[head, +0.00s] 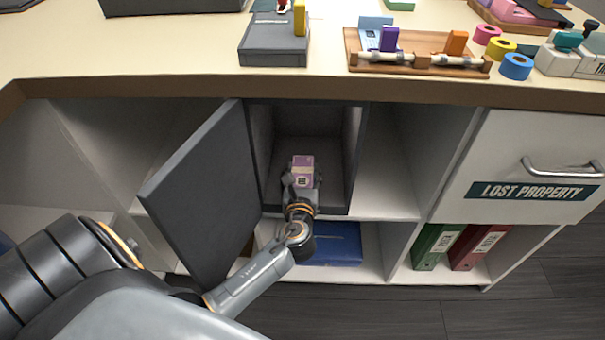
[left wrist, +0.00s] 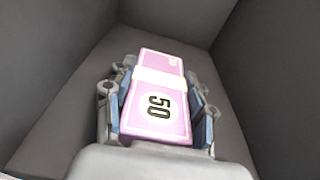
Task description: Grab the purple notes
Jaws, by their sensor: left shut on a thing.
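The purple notes are a banded stack (head: 302,163) inside the dark grey safe-like box (head: 357,150) under the counter. In the left wrist view the purple notes (left wrist: 157,108) show a "50" in a pale circle and a whitish band across them. My left gripper (head: 301,180) reaches into the box and is shut on the notes, with a finger along each side of the stack; it also shows in the left wrist view (left wrist: 160,125). The box's door (head: 205,195) stands open to the left. My right gripper is not in view.
The counter (head: 200,50) above carries a dark grey device (head: 273,45), a wooden organiser (head: 420,68) and several tape rolls. A blue item (head: 335,245) lies on the lower shelf, with green and red binders (head: 480,247) to the right. A drawer labelled "LOST PROPERTY" (head: 535,150) is closed.

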